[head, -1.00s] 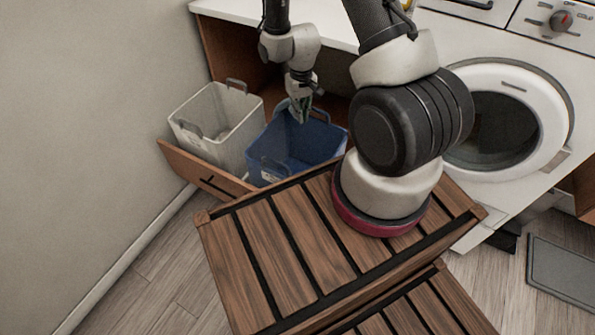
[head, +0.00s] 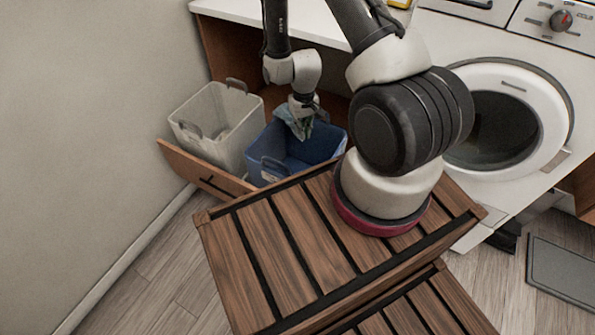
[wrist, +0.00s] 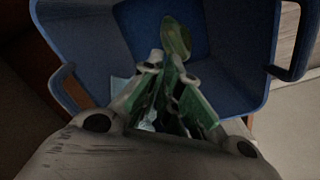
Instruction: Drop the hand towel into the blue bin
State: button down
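The blue bin (head: 268,158) stands in the pull-out drawer below the counter, open at the top. My gripper (head: 301,108) is over the bin's back part, pointing down. The hand towel (head: 297,123), greenish with pale blue, hangs from the fingers at the bin mouth. In the wrist view, my gripper (wrist: 166,62) has its fingertips close together, with green towel cloth (wrist: 176,38) beyond the tips and paler bits beside the fingers. The blue bin's walls (wrist: 235,45) surround it there. The exact grip between the fingertips is dark and hard to see.
A pale grey bin (head: 215,120) stands left of the blue bin, behind the wooden drawer front (head: 205,172). A slatted wooden surface (head: 300,245) lies in the foreground. A washing machine (head: 505,125) with a round door is at the right, and a wall is at the left.

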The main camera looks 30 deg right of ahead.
jog(key=c, duration=1)
grip_release()
jog(key=shift+o, duration=0.5)
jog(key=o, duration=0.6)
jog(key=shift+r, duration=0.1)
jog(key=shift+r, duration=2.7)
notch_tip(320, 180, up, 12)
jog(key=shift+s, duration=0.1)
